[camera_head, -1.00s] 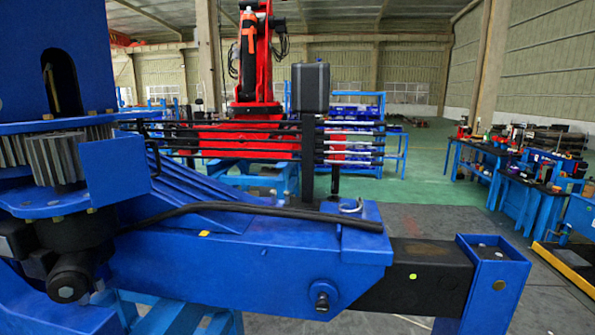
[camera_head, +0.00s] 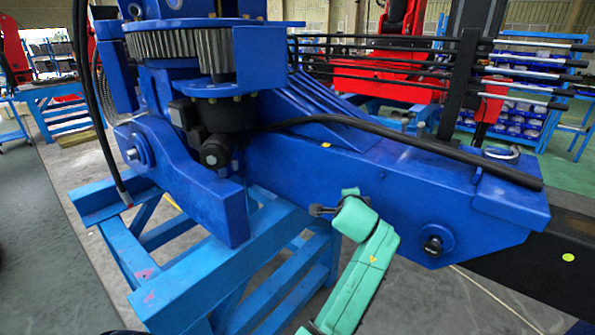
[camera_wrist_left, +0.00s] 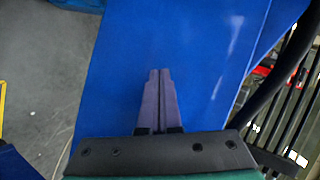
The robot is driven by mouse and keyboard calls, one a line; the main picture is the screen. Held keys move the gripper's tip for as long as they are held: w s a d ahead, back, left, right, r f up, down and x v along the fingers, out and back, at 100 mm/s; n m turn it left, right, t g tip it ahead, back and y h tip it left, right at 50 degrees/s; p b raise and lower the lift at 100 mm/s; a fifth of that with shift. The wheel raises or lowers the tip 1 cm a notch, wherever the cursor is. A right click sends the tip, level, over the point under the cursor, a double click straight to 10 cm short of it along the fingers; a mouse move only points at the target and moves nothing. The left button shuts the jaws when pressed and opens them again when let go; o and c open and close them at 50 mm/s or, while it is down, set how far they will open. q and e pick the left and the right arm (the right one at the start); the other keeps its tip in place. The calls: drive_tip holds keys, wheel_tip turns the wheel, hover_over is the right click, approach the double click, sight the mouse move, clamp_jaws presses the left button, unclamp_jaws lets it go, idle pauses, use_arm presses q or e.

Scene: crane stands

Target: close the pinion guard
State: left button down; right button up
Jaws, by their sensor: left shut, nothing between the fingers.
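The pinion guard (camera_head: 261,60) is a blue plate beside the right side of the grey toothed pinion (camera_head: 215,54). The pinion's teeth show uncovered at its front, next to the large ring gear (camera_head: 165,45). My left gripper (camera_head: 316,210) is at the end of a green arm, in front of the blue crane beam, below and to the right of the guard and well apart from it. In the left wrist view its two fingers (camera_wrist_left: 153,72) are shut together with nothing between them, over a plain blue surface. My right gripper is not in view.
A black motor (camera_head: 215,150) hangs below the pinion. A black hose (camera_head: 400,142) runs along the blue crane beam (camera_head: 310,165). A light blue stand (camera_head: 240,265) carries the crane. Black rods (camera_head: 400,60) lie behind. Grey floor (camera_head: 50,250) at left is clear.

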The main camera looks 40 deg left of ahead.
use_arm(q)
wheel_tip(320, 180, up, 14)
drive_tip(key=s+a+t+y, duration=0.1)
drive_tip(key=a+t+y, duration=0.1)
drive_tip(key=n+y+b, duration=0.1)
drive_tip(key=y+b, duration=0.1)
drive_tip(key=y, duration=0.3)
approach(293, 73)
drive_tip(key=d, duration=0.5)
drive_tip(key=p+x, duration=0.5)
drive_tip(key=x, duration=0.6)
drive_tip(key=shift+g, duration=0.4)
drive_tip(key=s, duration=0.2)
drive_tip(key=s+a+p, duration=0.1)
drive_tip(key=s, duration=0.1)
drive_tip(key=shift+f, duration=0.1)
drive_tip(key=shift+w, duration=0.1)
